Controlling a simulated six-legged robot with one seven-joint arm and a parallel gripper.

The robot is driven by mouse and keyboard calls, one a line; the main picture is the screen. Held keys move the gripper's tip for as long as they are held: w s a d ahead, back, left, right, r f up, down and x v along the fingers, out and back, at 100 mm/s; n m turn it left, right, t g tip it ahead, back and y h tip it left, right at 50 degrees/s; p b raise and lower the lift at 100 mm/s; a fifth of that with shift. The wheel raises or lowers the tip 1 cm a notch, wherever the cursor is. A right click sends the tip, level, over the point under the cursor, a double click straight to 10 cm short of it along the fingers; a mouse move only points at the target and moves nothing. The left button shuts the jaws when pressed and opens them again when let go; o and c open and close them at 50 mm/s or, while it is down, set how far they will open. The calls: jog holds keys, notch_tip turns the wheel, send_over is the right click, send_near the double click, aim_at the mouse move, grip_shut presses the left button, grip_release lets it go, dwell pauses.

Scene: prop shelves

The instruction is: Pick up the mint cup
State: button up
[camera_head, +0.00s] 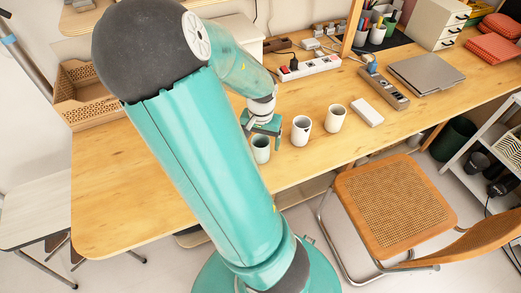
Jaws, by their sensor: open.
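A pale mint cup (261,149) stands upright near the front edge of the wooden desk (150,190). My gripper (264,130) is open, just above and behind the cup's rim as seen here. Its fingertips are small and partly hidden, so I cannot tell whether they touch the cup. A white cup with a dark mark (301,130) and a plain cream cup (335,118) stand to the right of the mint cup, apart from it.
A closed laptop (426,74) is farther right. A cane chair (395,192) stands before the desk. A wooden crate (85,95) sits at the left. The desk's left part is clear.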

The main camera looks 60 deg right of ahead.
jog(key=shift+w+f, duration=0.1)
jog(key=shift+f, duration=2.25)
jog(key=c, duration=1.2)
jog(key=shift+o, duration=0.2)
jog(key=shift+d+r, duration=0.1)
jog(key=shift+r, duration=0.1)
